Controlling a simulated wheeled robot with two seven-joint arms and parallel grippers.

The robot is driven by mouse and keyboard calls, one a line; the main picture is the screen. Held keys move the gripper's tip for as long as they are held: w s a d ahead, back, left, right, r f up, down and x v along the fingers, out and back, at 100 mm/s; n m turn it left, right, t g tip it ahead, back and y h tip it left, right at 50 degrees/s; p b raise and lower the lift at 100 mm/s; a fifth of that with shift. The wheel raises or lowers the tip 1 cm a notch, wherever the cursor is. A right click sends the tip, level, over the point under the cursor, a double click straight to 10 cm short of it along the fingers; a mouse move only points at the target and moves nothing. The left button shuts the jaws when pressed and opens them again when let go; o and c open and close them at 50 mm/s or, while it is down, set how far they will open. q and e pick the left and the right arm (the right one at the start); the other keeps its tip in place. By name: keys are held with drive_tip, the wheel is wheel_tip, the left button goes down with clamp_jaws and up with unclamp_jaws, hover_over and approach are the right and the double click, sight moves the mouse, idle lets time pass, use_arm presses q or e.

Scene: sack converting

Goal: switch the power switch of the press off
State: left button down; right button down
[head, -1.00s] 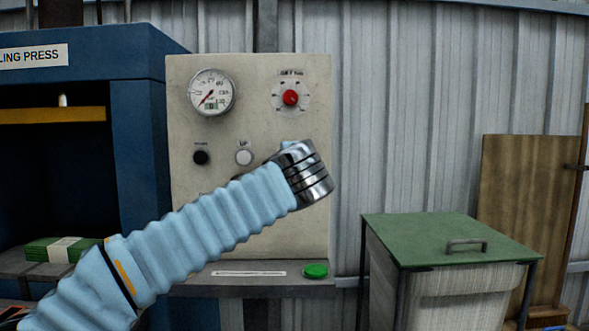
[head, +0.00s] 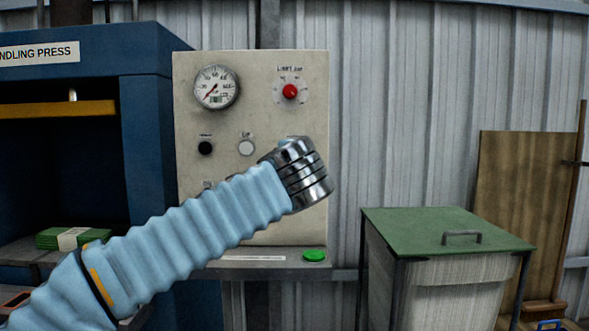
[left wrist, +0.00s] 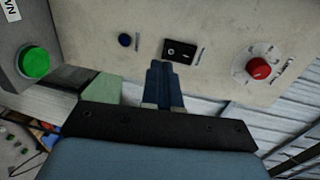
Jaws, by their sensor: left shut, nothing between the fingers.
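The press's control panel (head: 314,130) is a cream box beside the blue press (head: 150,150). In the left wrist view a black rocker switch (left wrist: 180,50) is set in the panel, with a small pale label beside it; I take it for the power switch, and I cannot read which way it is set. My left gripper (left wrist: 158,68) is shut and empty, its fingertips just short of the rocker in that view; contact is not clear. In the head view my left arm covers the lower panel, hiding the rocker and fingers. My right gripper is out of view.
A red knob (head: 290,92), a gauge (head: 216,87), a black button (head: 205,148) and a white button (head: 246,148) are on the panel. A green button (head: 314,255) is on the ledge below. A green-lidded bin (head: 440,285) stands right.

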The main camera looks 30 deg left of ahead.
use_arm(q)
drive_tip(key=f+b+v, duration=0.1)
drive_tip(key=v, duration=0.6)
drive_tip(key=shift+s+d+f, duration=0.25)
drive_tip(key=shift+s, duration=0.1)
drive_tip(key=w+d+f+m+g+h, duration=0.1)
drive_tip(key=w+d+f+h, duration=0.25)
drive_tip(key=w+f, duration=0.45)
drive_tip(key=w+d+f+m+g+h, duration=0.25)
drive_tip(key=d+f, duration=0.25)
drive_tip(key=f, duration=0.8)
drive_tip(key=w+d+f+n+g+h, duration=0.1)
drive_tip(key=d+f+g+h, duration=0.15)
drive_tip(key=f, duration=0.75)
drive_tip(key=d+f+n+g+h, duration=0.1)
drive_tip(key=d+f, duration=0.3)
drive_tip(key=f, duration=0.7)
drive_tip(key=s+d+f+n+g+h, duration=0.1)
drive_tip(key=s+f+g, duration=0.1)
drive_tip(key=f, duration=0.5)
drive_tip(key=s+d+f+n+g+h, duration=0.1)
drive_tip(key=s+d+f, duration=0.1)
drive_tip(key=f, duration=0.4)
drive_tip(key=s+a+f+n+g+h, duration=0.1)
drive_tip(key=s+f+n+g, duration=0.2)
drive_tip(key=s+f+n, duration=1)
drive_tip(key=s+f, duration=0.7)
drive_tip(key=f, duration=0.3)
drive_tip(key=shift+s, duration=0.4)
drive_tip(key=shift+a+f, duration=0.1)
